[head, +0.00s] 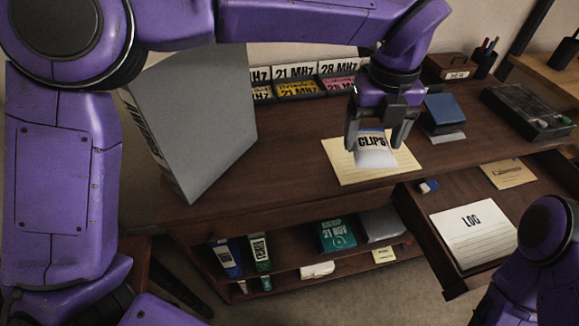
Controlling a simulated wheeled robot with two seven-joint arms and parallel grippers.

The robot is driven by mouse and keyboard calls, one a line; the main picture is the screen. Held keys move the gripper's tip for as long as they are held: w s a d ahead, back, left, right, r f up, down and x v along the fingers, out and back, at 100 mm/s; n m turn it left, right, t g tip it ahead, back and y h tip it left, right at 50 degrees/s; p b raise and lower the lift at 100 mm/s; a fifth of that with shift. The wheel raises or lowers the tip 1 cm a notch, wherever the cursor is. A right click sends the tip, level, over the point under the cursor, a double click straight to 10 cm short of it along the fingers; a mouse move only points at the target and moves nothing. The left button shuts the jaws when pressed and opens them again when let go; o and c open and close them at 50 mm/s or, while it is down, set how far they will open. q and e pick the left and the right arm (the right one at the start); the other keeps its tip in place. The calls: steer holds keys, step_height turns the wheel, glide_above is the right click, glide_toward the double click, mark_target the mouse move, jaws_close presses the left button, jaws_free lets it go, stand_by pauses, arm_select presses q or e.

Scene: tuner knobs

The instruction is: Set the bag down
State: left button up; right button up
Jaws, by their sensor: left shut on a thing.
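A small blue and white bag labelled "CLIPS" (374,155) is at the upper middle of the head view. My left gripper (377,143) reaches down from above and is shut on the bag, with one finger on each side of it. The bag is upright, over a cream paper sheet (344,165) on the dark wooden desk (285,150). I cannot tell whether its bottom touches the sheet. My right arm shows at the lower right edge, but its gripper is out of view.
A large grey binder (205,120) stands left on the desk. Blue boxes (441,112) and a black tray (525,110) are to the right. An open drawer (415,222) holds a LOG pad (470,235). Labelled cards (295,72) line the back.

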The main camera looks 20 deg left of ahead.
arm_select(q)
steer(key=shift+s+d+f+n, duration=0.15)
steer(key=shift+d+n, duration=0.1)
steer(key=shift+n, duration=0.3)
steer(key=shift+s+d+f+n, duration=0.1)
steer(key=shift+d+n, duration=0.1)
steer(key=shift+n, duration=0.35)
steer(key=p, duration=0.1)
glide_above(312, 161)
steer(key=s+d, duration=0.2)
steer(key=d, duration=0.2)
step_height(312, 161, down, 3)
steer(key=a+f, duration=0.1)
steer(key=f, duration=0.2)
steer(key=w+a+f, duration=0.1)
steer(key=f, duration=0.2)
steer(key=w+a+f, duration=0.1)
steer(key=a+f, duration=0.1)
steer(key=f, duration=0.1)
steer(key=shift+w+f, duration=0.1)
steer(key=shift+f, duration=0.3)
arm_select(e)
steer(key=shift+r, duration=0.4)
